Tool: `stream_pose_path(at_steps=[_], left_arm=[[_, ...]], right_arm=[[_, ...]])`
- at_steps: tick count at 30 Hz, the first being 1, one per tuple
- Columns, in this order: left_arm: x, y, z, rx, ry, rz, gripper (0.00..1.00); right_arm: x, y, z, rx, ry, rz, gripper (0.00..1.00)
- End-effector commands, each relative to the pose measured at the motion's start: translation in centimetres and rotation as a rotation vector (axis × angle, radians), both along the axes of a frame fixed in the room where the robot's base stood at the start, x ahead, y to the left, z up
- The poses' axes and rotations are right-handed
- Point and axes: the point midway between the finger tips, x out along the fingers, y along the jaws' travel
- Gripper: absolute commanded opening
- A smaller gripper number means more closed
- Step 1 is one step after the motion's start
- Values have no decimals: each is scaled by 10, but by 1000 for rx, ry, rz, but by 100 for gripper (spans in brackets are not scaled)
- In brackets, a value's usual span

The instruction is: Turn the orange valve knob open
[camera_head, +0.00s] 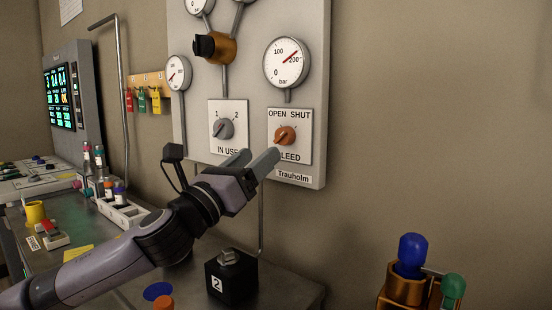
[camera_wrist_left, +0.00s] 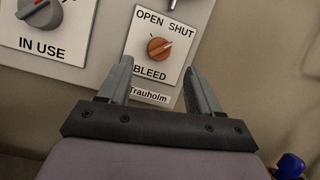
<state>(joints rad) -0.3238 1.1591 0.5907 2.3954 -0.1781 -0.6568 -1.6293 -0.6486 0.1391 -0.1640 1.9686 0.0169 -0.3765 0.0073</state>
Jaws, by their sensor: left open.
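The orange valve knob (camera_head: 285,136) sits on a white plate (camera_head: 305,152) marked OPEN, SHUT and BLEED, low on the grey wall panel. In the left wrist view the knob (camera_wrist_left: 159,48) shows whole, its grip ridge tilted. My left gripper (camera_head: 258,158) is open and empty, in front of the panel just below and left of the knob in the head view. In the left wrist view its fingers (camera_wrist_left: 158,85) stand apart on either side of the plate's lower part, with the knob beyond the tips. No contact with the knob shows. My right gripper is not in view.
A grey IN USE knob (camera_head: 224,128) is left of the orange one. Pressure gauges (camera_head: 287,63) are above. A black block marked 2 (camera_head: 231,275) stands on the bench below my arm. Blue and green capped items (camera_head: 411,256) stand at lower right.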

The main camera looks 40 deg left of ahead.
Motion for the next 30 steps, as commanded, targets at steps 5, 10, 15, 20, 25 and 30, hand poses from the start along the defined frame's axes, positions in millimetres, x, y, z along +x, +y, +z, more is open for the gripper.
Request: stream_pose_path(at_steps=[5, 10, 15, 20, 25, 30], left_arm=[[4, 0, -2, 2, -1, -1, 64], [19, 2, 5, 5, -2, 0, 64], [35, 2, 12, 5, 0, -1, 64], [47, 5, 16, 6, 2, 1, 64], [55, 6, 17, 4, 7, 3, 64], [61, 6, 20, 2, 6, 3, 64]], right_arm=[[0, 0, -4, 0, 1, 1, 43], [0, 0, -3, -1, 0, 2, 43], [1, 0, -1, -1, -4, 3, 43], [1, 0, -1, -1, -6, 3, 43], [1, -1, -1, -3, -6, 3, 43], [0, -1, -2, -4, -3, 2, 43]])
